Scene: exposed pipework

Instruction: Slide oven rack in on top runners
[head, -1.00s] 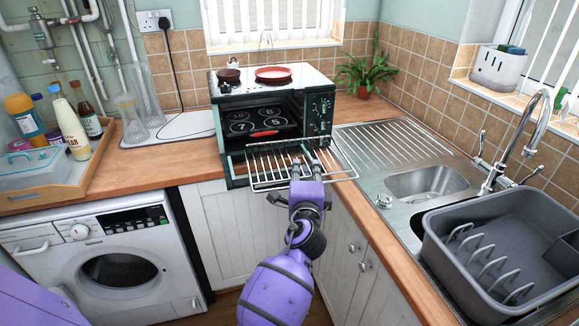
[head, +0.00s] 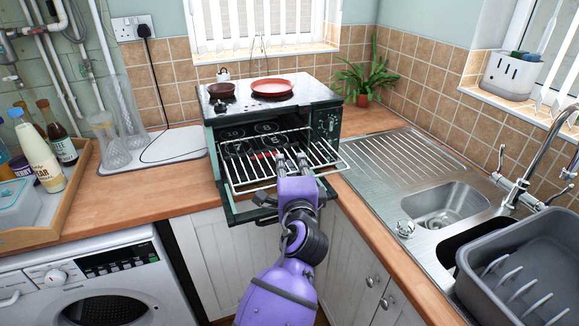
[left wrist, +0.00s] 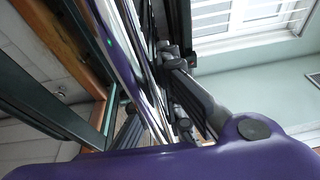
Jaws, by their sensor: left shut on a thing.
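The small dark green oven (head: 327,122) stands on the worktop, its door (head: 243,216) folded down in front. My left gripper (head: 290,160) is shut on the front part of the wire oven rack (head: 243,178), right of its middle. The rack is roughly level above the open door, its far part at the oven's opening. I cannot tell whether its edges sit on any runners; the runners do not show clearly. In the left wrist view, shiny rack bars (left wrist: 138,62) run close beside the gripper's dark fingers (left wrist: 178,85). My right gripper is out of view.
Dark round shapes with numbers and a red item (head: 268,154) show inside the oven. The sink (head: 450,205) is right; a bottle tray (head: 72,190) is left.

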